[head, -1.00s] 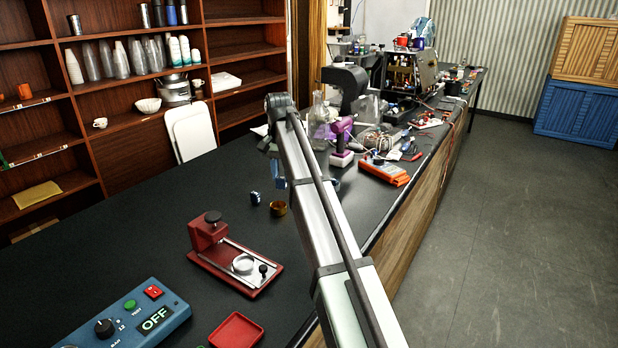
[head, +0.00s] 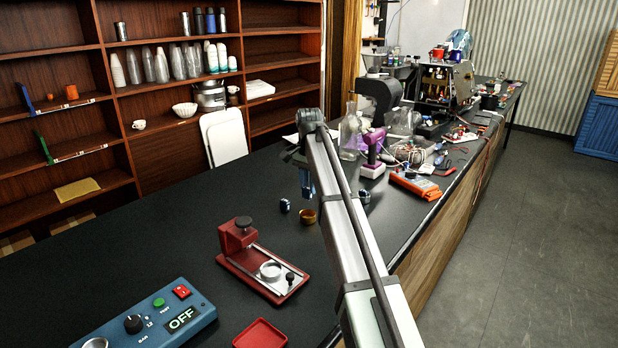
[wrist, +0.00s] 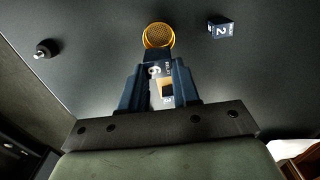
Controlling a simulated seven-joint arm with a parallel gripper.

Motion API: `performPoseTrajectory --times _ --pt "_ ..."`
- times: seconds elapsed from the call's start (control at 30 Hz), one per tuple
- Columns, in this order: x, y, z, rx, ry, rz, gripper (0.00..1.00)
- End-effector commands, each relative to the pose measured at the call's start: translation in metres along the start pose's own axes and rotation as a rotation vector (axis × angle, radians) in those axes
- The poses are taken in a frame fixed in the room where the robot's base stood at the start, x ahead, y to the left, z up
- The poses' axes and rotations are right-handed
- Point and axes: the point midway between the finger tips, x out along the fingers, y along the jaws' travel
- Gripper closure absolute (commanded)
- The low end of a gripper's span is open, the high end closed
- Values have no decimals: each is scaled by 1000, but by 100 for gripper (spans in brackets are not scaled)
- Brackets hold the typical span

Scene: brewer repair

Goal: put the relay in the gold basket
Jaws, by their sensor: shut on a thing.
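The gold basket (head: 307,217) is a small round gold cup on the black bench. It also shows in the wrist view (wrist: 158,36), just beyond my fingertips, with a mesh floor. My gripper (head: 307,188) is above the bench by the basket in the head view. In the wrist view my blue fingers (wrist: 160,72) are shut on a small pale block with dark markings, which I take to be the relay (wrist: 162,90). The fingers hide its sides. The basket looks empty.
A blue block marked 2 (wrist: 221,28) stands right of the basket in the wrist view. A small dark object (wrist: 46,48) lies at left. The red stand (head: 262,262), red tray (head: 260,335) and blue control box (head: 150,318) are nearer.

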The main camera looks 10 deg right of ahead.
Motion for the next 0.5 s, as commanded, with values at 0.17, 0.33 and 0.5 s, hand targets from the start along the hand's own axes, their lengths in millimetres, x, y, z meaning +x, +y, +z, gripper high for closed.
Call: performPoseTrajectory --times 0.17,0.33,0.5 --pt "18 1 1 -1 -1 1 98" --pt "35 0 0 -1 -1 1 98" --pt "50 1 0 -1 -1 1 98"
